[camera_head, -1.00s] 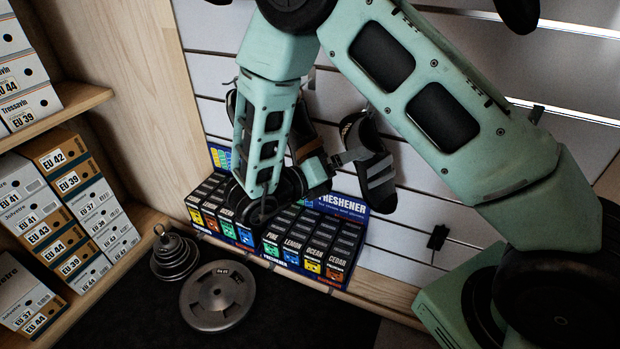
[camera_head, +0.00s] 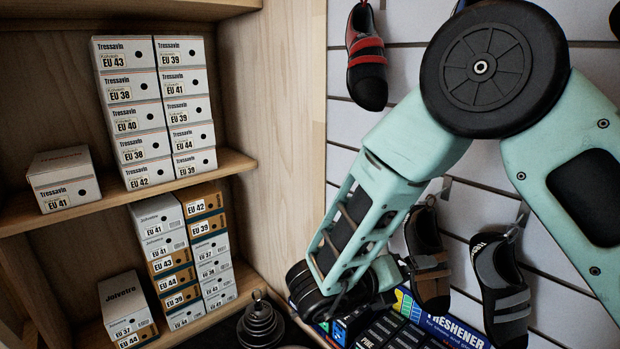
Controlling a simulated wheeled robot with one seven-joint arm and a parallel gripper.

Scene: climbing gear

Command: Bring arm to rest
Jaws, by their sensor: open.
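My arm shows in the head view, teal with dark joints. It comes in from the right edge, bends at a large round joint at upper right, and its forearm slopes down and left. The dark wrist end is in front of the freshener display (camera_head: 440,325) and beside the wooden divider panel. My gripper's fingers cannot be made out; they are hidden behind the wrist or too dark to see. I see nothing held.
Shelves (camera_head: 235,162) at left hold stacked shoe boxes (camera_head: 135,118). Climbing shoes hang on the slatted wall: a red one (camera_head: 367,62), a brown one (camera_head: 428,265) and a grey one (camera_head: 500,290). A stack of weights (camera_head: 260,325) stands on the floor at the bottom.

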